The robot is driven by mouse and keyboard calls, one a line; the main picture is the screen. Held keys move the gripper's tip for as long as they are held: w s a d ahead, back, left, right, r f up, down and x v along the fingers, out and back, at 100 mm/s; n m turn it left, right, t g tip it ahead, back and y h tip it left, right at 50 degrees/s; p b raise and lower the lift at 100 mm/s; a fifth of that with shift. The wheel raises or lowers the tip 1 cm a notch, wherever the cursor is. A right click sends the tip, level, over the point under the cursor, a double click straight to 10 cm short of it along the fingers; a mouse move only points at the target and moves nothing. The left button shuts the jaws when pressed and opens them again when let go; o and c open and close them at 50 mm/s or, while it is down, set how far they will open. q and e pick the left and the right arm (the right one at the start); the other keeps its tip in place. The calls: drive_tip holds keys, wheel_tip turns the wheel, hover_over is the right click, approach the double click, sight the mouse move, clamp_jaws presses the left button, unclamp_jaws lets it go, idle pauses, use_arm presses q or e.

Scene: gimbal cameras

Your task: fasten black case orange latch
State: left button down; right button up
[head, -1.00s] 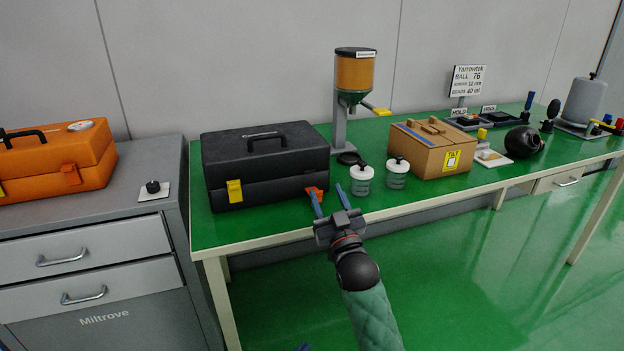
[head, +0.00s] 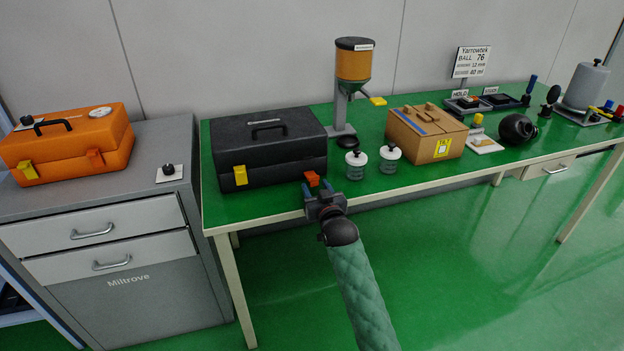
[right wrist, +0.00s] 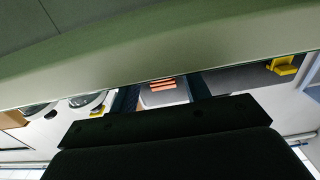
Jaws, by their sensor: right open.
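The black case (head: 268,148) stands closed on the green table, its handle on top. Its orange latch (head: 312,179) is at the right end of the front and seems to jut outward. Its yellow latch (head: 240,175) lies against the front at the left. My right gripper (head: 321,190) is open, just in front of and below the orange latch, at the table's front edge. In the right wrist view the orange latch (right wrist: 162,84) shows between the two fingers, with no visible grip on it. The yellow latch (right wrist: 283,66) is off to the right there. My left gripper is out of view.
Two white-lidded jars (head: 356,164) stand just right of the latch, with a cardboard box (head: 428,136) beyond. A dispenser (head: 354,75) stands behind. An orange case (head: 68,145) sits on the grey cabinet (head: 115,190) at left. The table edge runs close under the gripper.

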sight(315, 185)
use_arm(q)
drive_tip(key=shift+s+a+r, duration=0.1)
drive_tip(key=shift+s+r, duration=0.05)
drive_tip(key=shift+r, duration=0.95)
use_arm(e)
drive_tip(key=shift+x, duration=2.05)
